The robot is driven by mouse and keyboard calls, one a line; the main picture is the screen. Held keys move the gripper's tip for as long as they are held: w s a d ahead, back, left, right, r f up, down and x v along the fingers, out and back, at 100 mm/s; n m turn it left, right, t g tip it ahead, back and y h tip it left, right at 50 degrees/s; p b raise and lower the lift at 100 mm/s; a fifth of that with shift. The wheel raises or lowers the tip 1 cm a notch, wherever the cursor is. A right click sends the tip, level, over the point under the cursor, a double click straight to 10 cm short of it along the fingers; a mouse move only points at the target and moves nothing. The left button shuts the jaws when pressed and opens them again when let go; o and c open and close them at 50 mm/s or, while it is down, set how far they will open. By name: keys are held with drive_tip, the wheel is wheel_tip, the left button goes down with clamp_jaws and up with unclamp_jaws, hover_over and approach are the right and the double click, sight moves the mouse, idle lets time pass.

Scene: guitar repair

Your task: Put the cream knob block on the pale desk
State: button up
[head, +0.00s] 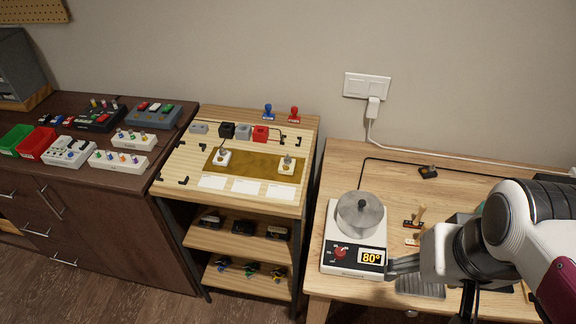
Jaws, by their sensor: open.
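Two small cream blocks with a knob on top, one left (222,158) and one right (287,165), sit on a brown mat (252,166) on the pale wooden stand in the middle. I cannot tell which is the task's block. Larger whitish blocks with several knobs stand on the dark cabinet at left, such as one block (118,162). A pale wooden desk (345,160) is at right. My gripper (392,267) is open over this desk, beside the heater's display, far from the knob blocks. My arm hides part of the desk.
A white heater (340,262) reading 80° carries a round metal pot (360,214) on the desk's left part. A black cable and small tools lie behind it. Red (36,143) and green bins stand on the dark cabinet. A gap separates the stand and desk.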

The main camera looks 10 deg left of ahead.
drive_tip(key=w+a+f+m+g+y, duration=0.3)
drive_tip(key=w+a+f+m, duration=0.25)
drive_tip(key=w+a, duration=0.55)
drive_tip(key=m+t+y, duration=0.3)
drive_tip(key=m+y, duration=0.2)
drive_tip(key=m, duration=1.2)
approach(286, 162)
drive_tip(key=shift+s+a+f+n, duration=0.15)
drive_tip(key=shift+s+a+n, duration=0.1)
drive_tip(key=shift+a, duration=0.3)
drive_tip(key=shift+w+m+t, duration=0.2)
drive_tip(key=shift+m+t, duration=0.1)
drive_tip(key=shift+m, duration=0.5)
drive_tip(key=shift+x, duration=1.25)
drive_tip(key=shift+a+f, duration=0.1)
drive_tip(key=shift+f, duration=0.05)
drive_tip(key=shift+x, duration=2.45)
